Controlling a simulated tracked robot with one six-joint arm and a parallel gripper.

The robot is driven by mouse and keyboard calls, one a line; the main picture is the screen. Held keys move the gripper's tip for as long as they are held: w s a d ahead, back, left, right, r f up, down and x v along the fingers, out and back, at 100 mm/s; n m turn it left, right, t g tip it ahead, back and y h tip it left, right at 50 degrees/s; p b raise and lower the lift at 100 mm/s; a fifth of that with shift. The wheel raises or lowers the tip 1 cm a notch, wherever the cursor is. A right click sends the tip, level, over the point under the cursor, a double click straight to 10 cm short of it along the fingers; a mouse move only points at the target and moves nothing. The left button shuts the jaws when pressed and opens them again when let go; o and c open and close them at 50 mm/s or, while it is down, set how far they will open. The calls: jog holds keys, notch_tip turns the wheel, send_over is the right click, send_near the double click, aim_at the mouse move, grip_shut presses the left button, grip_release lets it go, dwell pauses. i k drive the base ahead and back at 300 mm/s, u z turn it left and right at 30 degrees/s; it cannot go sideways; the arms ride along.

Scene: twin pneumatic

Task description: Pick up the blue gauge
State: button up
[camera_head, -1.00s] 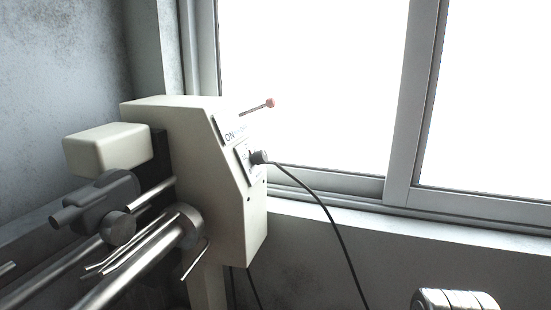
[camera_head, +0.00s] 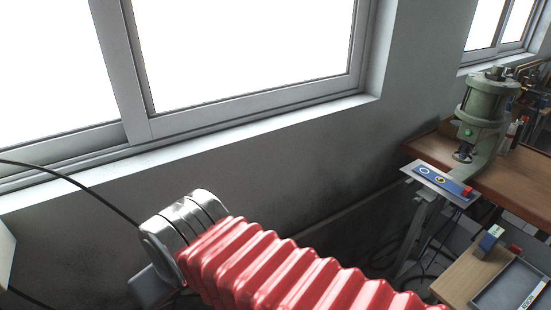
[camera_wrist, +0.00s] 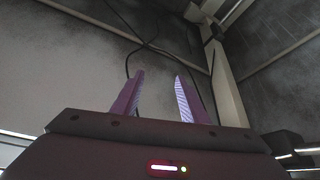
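In the head view, a small blue piece (camera_head: 489,240) stands at the lower right on a light wooden surface, beside a grey tray. It may be the blue gauge, but it is too small to be sure. My gripper (camera_wrist: 160,88) shows only in the wrist view. Its two purple fingers are apart with nothing between them. A bare wall and dark cables are behind them. The blue piece does not show in the wrist view.
A green press (camera_head: 484,110) stands on a brown bench (camera_head: 520,175) at the right. A blue panel (camera_head: 441,179) is in front of it. The grey tray (camera_head: 512,288) is at the lower right. Red ribbed bellows (camera_head: 285,270) with a silver end cross the foreground. Windows line the wall.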

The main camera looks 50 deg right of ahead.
aim_at(492, 235)
jog(key=z, duration=2.95)
